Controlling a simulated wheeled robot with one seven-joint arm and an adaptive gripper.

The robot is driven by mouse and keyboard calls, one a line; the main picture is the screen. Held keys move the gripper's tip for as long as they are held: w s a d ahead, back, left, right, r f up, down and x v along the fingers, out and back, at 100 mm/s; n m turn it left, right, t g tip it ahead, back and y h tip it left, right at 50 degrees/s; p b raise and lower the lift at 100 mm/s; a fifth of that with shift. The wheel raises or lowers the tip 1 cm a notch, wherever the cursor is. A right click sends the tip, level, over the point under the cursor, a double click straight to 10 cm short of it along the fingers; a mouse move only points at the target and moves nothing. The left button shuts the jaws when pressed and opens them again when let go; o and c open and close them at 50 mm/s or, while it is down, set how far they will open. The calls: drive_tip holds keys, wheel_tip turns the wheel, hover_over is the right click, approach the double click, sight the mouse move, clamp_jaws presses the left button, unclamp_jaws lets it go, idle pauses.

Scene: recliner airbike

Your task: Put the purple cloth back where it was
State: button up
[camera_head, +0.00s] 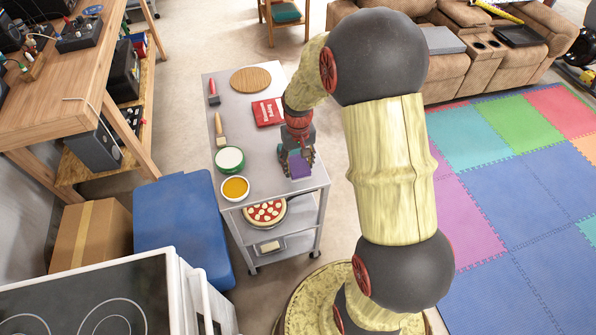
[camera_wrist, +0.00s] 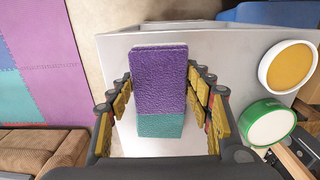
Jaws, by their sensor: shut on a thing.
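The purple cloth (camera_wrist: 160,80) is a folded block, purple with a teal band at one end. My gripper (camera_wrist: 162,105) has its fingers on both sides of it and is shut on it. In the head view the cloth (camera_head: 300,165) shows purple below my gripper (camera_head: 297,157), near the front right corner of the metal cart's top (camera_head: 268,187). I cannot tell whether the cloth touches the cart top.
A pizza (camera_head: 265,212) sits on the shelf below. The cart's middle is clear.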

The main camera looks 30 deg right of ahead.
sight(298, 170)
drive_tip(key=shift+w+d+f, duration=0.1)
drive_tip(key=shift+w+f, duration=0.05)
drive_tip(key=shift+f, duration=0.1)
drive_tip(key=shift+w+d+f+b, duration=0.15)
drive_tip(key=shift+f+b, duration=0.3)
drive_tip(key=shift+f, duration=0.45)
drive_tip(key=shift+w+a+f+b, duration=0.1)
drive_tip(key=shift+f+b, duration=0.35)
drive_tip(key=shift+f, duration=0.4)
drive_tip(key=shift+f, duration=0.15)
drive_tip(key=o, duration=1)
